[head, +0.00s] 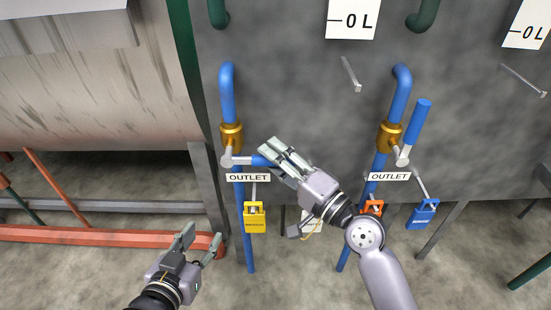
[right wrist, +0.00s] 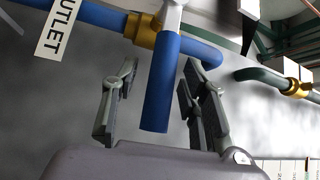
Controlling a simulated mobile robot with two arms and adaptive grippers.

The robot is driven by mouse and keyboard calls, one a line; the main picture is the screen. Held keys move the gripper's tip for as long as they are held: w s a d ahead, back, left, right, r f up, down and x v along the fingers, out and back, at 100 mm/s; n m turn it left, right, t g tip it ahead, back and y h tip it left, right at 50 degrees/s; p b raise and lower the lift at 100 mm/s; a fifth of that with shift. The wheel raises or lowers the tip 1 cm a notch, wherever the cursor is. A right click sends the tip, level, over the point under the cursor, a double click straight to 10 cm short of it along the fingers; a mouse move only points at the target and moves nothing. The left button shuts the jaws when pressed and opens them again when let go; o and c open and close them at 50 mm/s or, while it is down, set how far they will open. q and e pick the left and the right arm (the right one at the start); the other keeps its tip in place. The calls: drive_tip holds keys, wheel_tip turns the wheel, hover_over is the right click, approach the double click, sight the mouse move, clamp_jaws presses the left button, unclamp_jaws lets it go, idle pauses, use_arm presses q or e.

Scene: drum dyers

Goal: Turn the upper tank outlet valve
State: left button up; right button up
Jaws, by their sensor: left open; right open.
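Two outlet valves with brass bodies sit on blue pipes at the grey tank. The left outlet valve (head: 231,136) has a blue handle (head: 259,161) lying level to the right. The right outlet valve (head: 389,136) has its blue handle (head: 417,122) pointing up. My right gripper (head: 274,150) is at the left valve's handle, hiding its outer end. In the right wrist view the blue handle (right wrist: 161,90) stands between the open fingers of my right gripper (right wrist: 160,68), with gaps visible on both sides. My left gripper (head: 203,238) is open and empty, low at the left.
White OUTLET signs (head: 248,177) hang below the valves. A yellow padlock (head: 255,219), an orange padlock (head: 373,207) and a blue padlock (head: 422,215) hang nearby. A red floor rail (head: 100,236) and large drum (head: 95,90) are at the left.

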clamp_jaws()
idle(0.4)
drive_tip(key=shift+f, duration=0.1)
